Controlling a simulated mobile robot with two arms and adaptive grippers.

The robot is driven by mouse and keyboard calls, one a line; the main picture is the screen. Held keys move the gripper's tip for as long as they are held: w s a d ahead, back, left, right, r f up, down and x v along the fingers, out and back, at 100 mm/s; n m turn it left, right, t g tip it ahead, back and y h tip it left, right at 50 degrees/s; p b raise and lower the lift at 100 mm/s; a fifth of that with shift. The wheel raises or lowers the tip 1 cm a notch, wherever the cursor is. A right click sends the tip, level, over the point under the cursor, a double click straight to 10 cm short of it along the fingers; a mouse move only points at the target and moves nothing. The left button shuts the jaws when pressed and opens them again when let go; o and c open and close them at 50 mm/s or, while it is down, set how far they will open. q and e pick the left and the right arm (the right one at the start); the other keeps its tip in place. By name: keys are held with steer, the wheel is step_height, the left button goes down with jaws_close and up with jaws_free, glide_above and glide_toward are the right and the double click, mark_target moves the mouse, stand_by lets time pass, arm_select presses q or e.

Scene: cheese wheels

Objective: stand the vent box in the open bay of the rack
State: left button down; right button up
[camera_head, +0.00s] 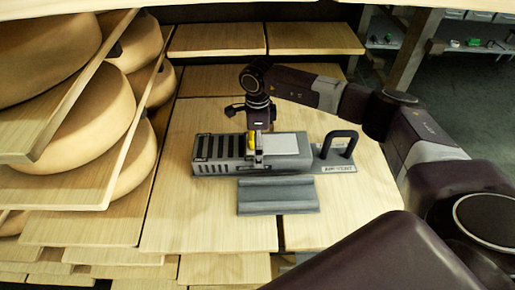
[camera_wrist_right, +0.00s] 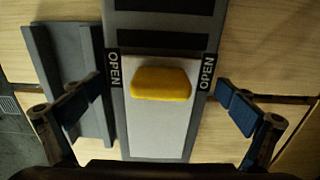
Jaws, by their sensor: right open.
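The vent box (camera_head: 218,153) is a long grey unit lying flat on the wooden boards, with dark slots at its left, a pale panel, and a black handle (camera_head: 341,141) on a labelled plate at its right. In the right wrist view, a yellow block (camera_wrist_right: 160,83) sits on its pale panel (camera_wrist_right: 158,122), between two "OPEN" labels. My right gripper (camera_head: 256,135) is over the middle of the box, pointing down. Its blue-padded fingers (camera_wrist_right: 158,95) are open, one on each side of the box, with gaps showing. I cannot make out which bay is open. My left gripper is not in view.
A grey grooved bar (camera_head: 278,196) lies just in front of the box. Rack shelves (camera_head: 70,180) with several cheese wheels (camera_head: 87,128) stand close on the left. Bare boards (camera_head: 205,222) are clear in front. My right arm crosses the right side.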

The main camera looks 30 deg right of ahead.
step_height(320, 180, up, 11)
steer(key=shift+f+b, duration=0.1)
steer(key=shift+b, duration=0.9)
